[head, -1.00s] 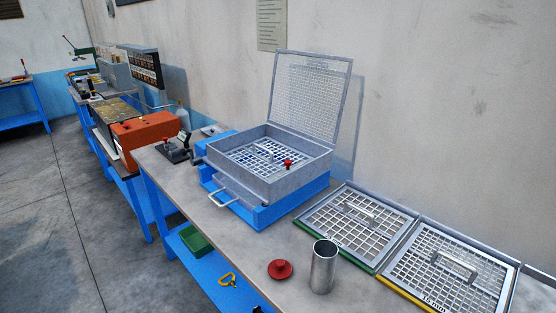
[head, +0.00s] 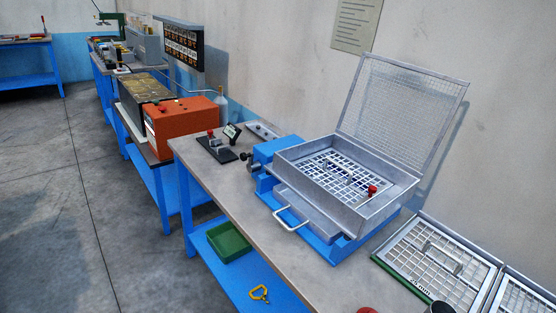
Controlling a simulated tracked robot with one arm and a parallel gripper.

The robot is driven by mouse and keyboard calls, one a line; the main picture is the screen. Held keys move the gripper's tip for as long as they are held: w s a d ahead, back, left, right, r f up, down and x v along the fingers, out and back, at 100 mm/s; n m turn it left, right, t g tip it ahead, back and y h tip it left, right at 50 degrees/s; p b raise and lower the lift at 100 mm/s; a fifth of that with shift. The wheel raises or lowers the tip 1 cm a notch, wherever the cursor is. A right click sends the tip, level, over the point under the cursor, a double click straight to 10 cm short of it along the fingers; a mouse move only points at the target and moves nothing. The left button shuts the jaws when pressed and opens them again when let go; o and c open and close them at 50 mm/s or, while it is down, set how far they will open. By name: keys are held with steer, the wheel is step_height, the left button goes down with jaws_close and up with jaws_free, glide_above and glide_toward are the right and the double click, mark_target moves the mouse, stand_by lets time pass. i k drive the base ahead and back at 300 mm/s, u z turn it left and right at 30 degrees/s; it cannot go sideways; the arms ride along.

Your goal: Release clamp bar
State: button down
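A sieve shaker with a grey metal box (head: 315,196) on a blue base (head: 345,250) stands on the bench. Its wire-mesh lid (head: 405,105) is raised and leans back toward the wall. Inside the box lies a grid screen with a handle. A red ball knob (head: 372,189) shows near the right inner side of the box, at the end of what looks like a thin bar; I cannot make out clearly how that bar is held. A drawer with a bar handle (head: 291,222) is at the front.
The bench top (head: 215,180) is clear at left front. A small black fixture (head: 222,148) stands left of the shaker. A screen frame (head: 435,262) lies at right. Floor at left is free.

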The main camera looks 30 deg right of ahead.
mark_target(373, 190)
steer(key=u, duration=0.15)
steer(key=i, duration=1.25)
steer(key=z, duration=0.6)
steer(key=i, duration=0.55)
steer(key=z, duration=0.45)
steer(key=k, duration=0.95)
steer(key=z, duration=0.15)
steer(key=i, duration=0.95)
steer(key=u, duration=0.05)
